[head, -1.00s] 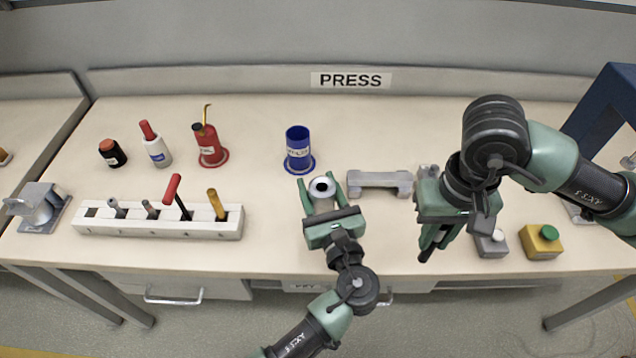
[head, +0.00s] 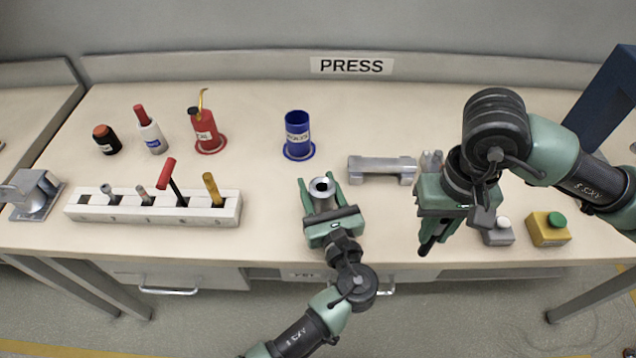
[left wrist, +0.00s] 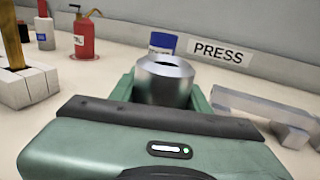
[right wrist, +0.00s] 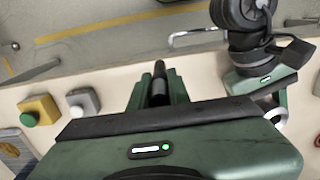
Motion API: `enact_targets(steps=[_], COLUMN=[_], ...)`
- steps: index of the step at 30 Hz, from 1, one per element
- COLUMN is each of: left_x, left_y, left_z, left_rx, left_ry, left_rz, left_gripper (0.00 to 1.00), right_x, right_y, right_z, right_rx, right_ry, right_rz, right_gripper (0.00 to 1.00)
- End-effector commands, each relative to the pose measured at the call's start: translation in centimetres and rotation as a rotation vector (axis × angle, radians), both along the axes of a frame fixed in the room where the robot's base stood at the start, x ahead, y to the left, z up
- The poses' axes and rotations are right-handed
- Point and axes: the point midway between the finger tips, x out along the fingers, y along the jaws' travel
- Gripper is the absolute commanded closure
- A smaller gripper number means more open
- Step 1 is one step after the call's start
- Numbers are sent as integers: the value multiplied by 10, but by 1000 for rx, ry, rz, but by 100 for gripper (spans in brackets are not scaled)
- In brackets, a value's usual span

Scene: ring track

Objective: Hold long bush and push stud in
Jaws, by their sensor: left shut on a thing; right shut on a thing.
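The long bush (head: 322,187) is a silver cylinder with a dark round bore facing up. My left gripper (head: 320,197) is shut on it at the front middle of the bench. The bush also shows between the jaws in the left wrist view (left wrist: 164,80). My right gripper (head: 430,240) is to the right of the bush, pointing down near the bench's front edge. In the right wrist view it is shut on a dark, slim stud (right wrist: 158,82). The stud is apart from the bush.
A grey block (head: 382,170) lies between and behind the grippers. A yellow box with a green button (head: 548,229) and a grey button box (head: 498,232) stand at right.

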Motion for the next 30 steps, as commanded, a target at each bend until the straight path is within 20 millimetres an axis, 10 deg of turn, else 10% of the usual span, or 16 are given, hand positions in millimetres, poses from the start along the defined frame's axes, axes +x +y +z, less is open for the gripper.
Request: enact_targets(steps=[30], left_x=[0], left_y=[0], left_z=[-7], left_rx=[-1], left_ry=[-1], left_rz=[0], left_gripper=[100], right_x=[0], right_y=[0], right_z=[-4], right_rx=[0], right_ry=[0], right_rz=[0], right_gripper=[100])
